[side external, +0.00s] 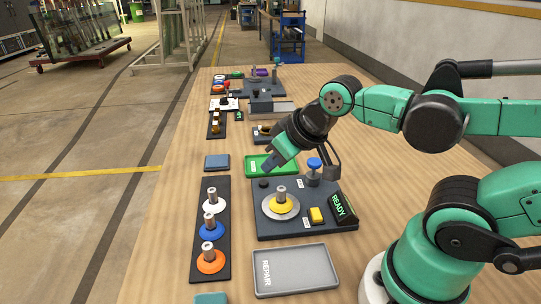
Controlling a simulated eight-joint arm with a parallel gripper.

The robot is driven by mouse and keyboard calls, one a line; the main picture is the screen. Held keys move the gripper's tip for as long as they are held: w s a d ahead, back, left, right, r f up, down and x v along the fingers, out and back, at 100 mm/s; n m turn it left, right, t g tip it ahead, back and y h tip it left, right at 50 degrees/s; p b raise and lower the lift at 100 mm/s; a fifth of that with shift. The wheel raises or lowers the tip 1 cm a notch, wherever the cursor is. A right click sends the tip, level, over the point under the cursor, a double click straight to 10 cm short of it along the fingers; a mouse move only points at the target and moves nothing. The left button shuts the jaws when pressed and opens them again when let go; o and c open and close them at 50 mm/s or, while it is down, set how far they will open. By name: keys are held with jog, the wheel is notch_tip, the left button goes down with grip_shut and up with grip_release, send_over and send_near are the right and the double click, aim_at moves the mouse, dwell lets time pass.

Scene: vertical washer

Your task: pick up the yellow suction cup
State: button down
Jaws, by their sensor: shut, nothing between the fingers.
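The yellow suction cup (283,204) sits on a round silver plate on the dark test station (330,222), with a metal stem standing up from it. My gripper (267,168) is above and behind it in the side view, over the green tray, pointing down and to the left. Its fingers are small here; they look shut and hold nothing. It is apart from the yellow cup.
A dark rack (224,240) at the left holds white, blue and orange cups. A grey REPAIR tray (296,271) is in front, a green tray (259,165) behind. A blue knob (314,164) stands on the station's back edge. A lit READY display (342,207) is at its right.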

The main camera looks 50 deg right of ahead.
aim_at(282, 188)
dwell(0.4)
jog(key=c, duration=0.6)
grip_release()
jog(key=d+f+m+g, duration=0.1)
jog(key=m+g, duration=0.1)
jog(key=w+d+f+m+g, duration=0.1)
jog(key=m+g, duration=0.1)
jog(key=d+f+m+g, duration=0.1)
jog(key=g, duration=0.1)
jog(key=shift+w+d+f+m, duration=0.15)
jog(key=shift+d+m, duration=0.25)
jog(key=shift+d+f+m+g, duration=0.25)
jog(key=shift+f+m+g, duration=0.15)
jog(key=shift+g, duration=0.2)
jog(key=shift+f, duration=2.8)
